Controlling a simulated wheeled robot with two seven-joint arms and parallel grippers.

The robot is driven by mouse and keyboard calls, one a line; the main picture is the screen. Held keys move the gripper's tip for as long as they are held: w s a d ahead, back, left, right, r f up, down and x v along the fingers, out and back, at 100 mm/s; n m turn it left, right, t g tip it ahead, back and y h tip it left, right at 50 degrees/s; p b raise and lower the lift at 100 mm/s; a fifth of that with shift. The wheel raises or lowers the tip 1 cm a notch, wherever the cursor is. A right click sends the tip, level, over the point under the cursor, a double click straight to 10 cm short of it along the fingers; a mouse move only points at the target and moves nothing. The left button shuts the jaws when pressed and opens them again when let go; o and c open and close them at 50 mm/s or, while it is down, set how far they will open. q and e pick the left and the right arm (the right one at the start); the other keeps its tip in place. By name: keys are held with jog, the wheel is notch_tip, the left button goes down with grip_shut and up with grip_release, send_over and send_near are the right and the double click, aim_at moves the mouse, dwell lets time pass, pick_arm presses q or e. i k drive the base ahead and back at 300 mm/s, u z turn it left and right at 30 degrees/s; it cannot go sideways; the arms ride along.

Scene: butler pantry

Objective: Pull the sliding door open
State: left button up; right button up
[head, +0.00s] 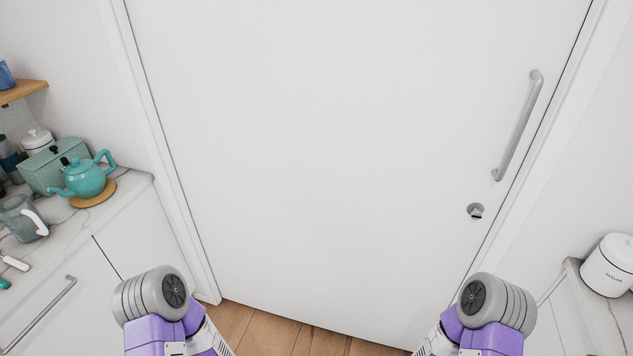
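A large white sliding door (330,150) fills the middle of the head view and looks shut within its white frame. A grey metal bar handle (518,125) stands upright near its right edge. A small round metal lock or latch (475,211) sits below the handle. My two arms show at the bottom, left and right, with purple and grey links. Both grippers are outside the view. Neither arm visibly touches the door or handle.
On the left, a marble counter (100,222) holds a teal teapot (84,178), a green box (45,170) and a grey mug (22,220). A white canister (610,265) stands on the right counter. Bare wooden floor (265,330) lies before the door.

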aim_at(310, 170)
jog(key=u, duration=0.55)
jog(key=k, duration=0.65)
jog(key=u, duration=0.35)
jog(key=i, duration=1.1)
jog(key=z, duration=0.75)
